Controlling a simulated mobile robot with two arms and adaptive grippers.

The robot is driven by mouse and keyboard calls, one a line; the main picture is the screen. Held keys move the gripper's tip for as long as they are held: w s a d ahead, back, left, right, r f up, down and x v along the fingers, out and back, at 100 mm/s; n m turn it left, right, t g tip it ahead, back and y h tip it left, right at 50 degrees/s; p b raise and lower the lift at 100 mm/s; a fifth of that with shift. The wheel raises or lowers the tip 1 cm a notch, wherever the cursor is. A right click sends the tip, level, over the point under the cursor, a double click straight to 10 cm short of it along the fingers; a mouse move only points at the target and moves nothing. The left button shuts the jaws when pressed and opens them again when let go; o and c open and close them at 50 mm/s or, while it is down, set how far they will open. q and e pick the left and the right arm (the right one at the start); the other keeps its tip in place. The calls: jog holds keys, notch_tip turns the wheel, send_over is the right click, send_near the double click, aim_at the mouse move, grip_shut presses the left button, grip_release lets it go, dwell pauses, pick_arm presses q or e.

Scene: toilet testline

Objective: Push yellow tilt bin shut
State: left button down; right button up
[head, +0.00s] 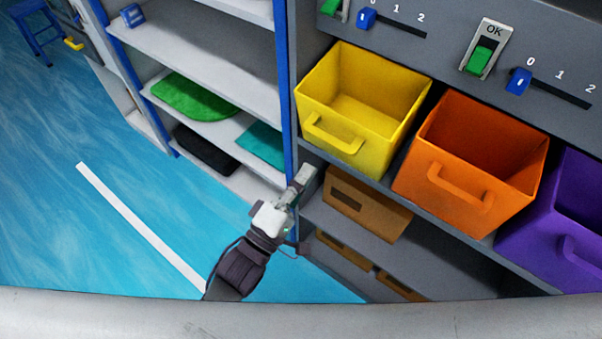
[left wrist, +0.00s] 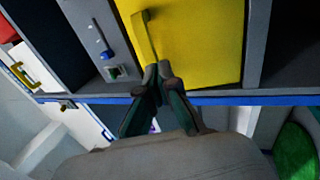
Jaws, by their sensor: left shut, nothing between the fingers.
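The yellow tilt bin (head: 361,103) is tilted out of the grey cabinet in the head view, its open top and inside showing. Its front handle (head: 333,133) faces the lower left. My left gripper (head: 304,175) is shut and empty, just below and to the left of the bin's handle. In the left wrist view the yellow bin's front (left wrist: 197,40) fills the upper middle, with the shut fingertips (left wrist: 158,70) in front of it near the handle (left wrist: 145,35). I cannot tell whether they touch it. My right gripper is not in view.
An orange bin (head: 470,160) and a purple bin (head: 565,222) are also tilted out to the right. Brown boxes (head: 355,200) sit below. Open shelves (head: 190,50) with a blue post (head: 283,80) stand left. Blue floor (head: 100,240) is clear at lower left.

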aim_at(337, 119)
pick_arm(q)
jog(key=w+r+p, duration=0.1)
jog(key=w+d+r+p, duration=0.1)
jog(key=r+p, duration=0.1)
jog(key=shift+d, duration=0.15)
jog(key=shift+r+p+x, duration=0.25)
jog(key=shift+p+x, duration=0.2)
jog(key=shift+x, duration=0.8)
jog(key=shift+r+p+x, duration=0.25)
jog(key=shift+p+x, duration=0.15)
jog(key=shift+x, duration=0.85)
jog(key=shift+s+r, duration=0.1)
jog(key=shift+s, duration=0.05)
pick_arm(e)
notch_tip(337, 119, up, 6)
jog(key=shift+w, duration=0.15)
